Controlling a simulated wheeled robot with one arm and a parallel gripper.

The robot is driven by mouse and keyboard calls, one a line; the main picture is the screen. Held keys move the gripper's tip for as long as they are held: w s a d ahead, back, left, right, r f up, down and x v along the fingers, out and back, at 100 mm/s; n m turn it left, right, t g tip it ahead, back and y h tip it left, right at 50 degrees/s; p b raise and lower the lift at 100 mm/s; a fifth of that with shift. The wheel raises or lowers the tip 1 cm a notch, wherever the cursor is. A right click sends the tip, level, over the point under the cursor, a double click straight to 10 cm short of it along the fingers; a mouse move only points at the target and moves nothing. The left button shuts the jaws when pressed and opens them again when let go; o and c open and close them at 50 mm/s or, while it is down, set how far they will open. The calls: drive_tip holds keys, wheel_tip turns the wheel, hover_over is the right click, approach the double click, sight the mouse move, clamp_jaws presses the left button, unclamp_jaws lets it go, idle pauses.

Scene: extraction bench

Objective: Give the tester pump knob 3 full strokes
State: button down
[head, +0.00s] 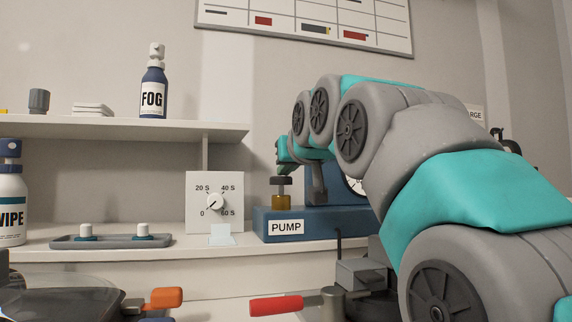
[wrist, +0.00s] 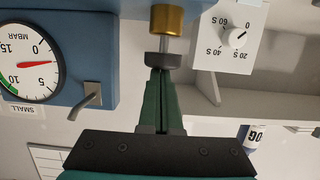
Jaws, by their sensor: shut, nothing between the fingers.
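The pump knob (head: 280,181) is a dark grey cap on a thin stem above a brass collar (head: 281,202), on the blue tester labelled PUMP (head: 330,222). In the wrist view, the knob (wrist: 163,60) stands clear of the brass collar (wrist: 167,18), with bare silver stem between them. My gripper (wrist: 160,72) is shut and empty, its fingertips at the knob's top face; I cannot tell if they touch. In the head view my gripper (head: 281,168) is above the knob, partly hidden by my arm. The dial gauge (wrist: 26,62) has its red needle between 0 and 5.
A white timer box (head: 215,202) stands left of the tester. A bent grey spout (wrist: 88,96) juts from the tester near my gripper. A shelf (head: 120,128) with a FOG bottle (head: 153,85) is behind. A grey tray (head: 110,241) lies at left.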

idle(0.3)
drive_tip(key=s+d+r+p, duration=0.2)
drive_tip(key=s+r, duration=0.4)
drive_tip(key=s, duration=0.3)
drive_tip(key=shift+s+d+r, duration=0.2)
drive_tip(key=shift+d, duration=0.15)
idle(0.9)
